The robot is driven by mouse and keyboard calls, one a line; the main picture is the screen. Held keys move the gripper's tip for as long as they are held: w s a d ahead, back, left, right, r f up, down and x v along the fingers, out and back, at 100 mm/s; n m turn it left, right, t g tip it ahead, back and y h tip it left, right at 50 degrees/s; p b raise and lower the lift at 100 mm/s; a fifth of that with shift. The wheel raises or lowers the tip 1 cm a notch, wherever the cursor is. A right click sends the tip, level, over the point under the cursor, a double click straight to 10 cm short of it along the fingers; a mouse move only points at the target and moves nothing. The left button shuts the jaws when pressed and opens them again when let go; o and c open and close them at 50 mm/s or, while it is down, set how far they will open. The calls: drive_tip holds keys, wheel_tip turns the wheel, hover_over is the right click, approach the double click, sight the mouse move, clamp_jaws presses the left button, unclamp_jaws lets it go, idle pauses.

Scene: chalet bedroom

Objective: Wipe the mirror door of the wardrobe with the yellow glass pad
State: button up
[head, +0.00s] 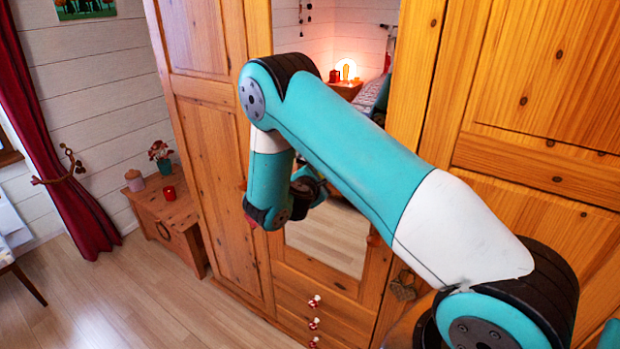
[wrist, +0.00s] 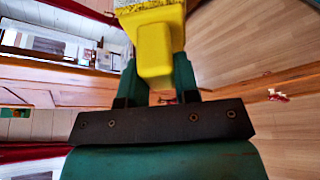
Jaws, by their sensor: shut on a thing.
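The wardrobe's mirror door (head: 328,240) is in the middle of the head view. My arm crosses in front of it and hides much of the glass. In the wrist view my gripper (wrist: 157,78) is shut on the yellow glass pad (wrist: 155,45), with one green finger on each side of its yellow grip. A pale, speckled face of the pad shows at the top edge, partly cut off. The pad cannot be made out in the head view. Whether the pad touches the glass cannot be told.
Wooden wardrobe doors stand left (head: 207,60) and right (head: 545,90) of the mirror. Drawers with red-and-white knobs (head: 314,322) are below it. A wooden chest (head: 168,222) with a flower vase, jar and red candle stands at the left. The floor (head: 120,300) there is clear.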

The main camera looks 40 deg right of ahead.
drive_tip(key=s, duration=0.1)
drive_tip(key=s+d+b, duration=0.1)
drive_tip(key=s, duration=0.3)
drive_tip(key=shift+s+d, duration=0.25)
drive_tip(key=shift+d, duration=0.15)
drive_tip(key=shift+a, duration=0.1)
drive_tip(key=shift+s+a+b, duration=0.25)
drive_tip(key=shift+s+a, duration=0.1)
drive_tip(key=shift+a, duration=0.55)
drive_tip(key=shift+s+a+b, duration=0.2)
drive_tip(key=shift+s+a, duration=0.15)
drive_tip(key=shift+a, duration=0.6)
drive_tip(key=shift+s+a+b, duration=0.25)
drive_tip(key=shift+s+a, duration=0.1)
drive_tip(key=shift+a, duration=0.55)
drive_tip(key=shift+s+a, duration=0.25)
drive_tip(key=shift+a, duration=0.45)
drive_tip(key=shift+s+a, duration=0.25)
drive_tip(key=shift+a, duration=0.45)
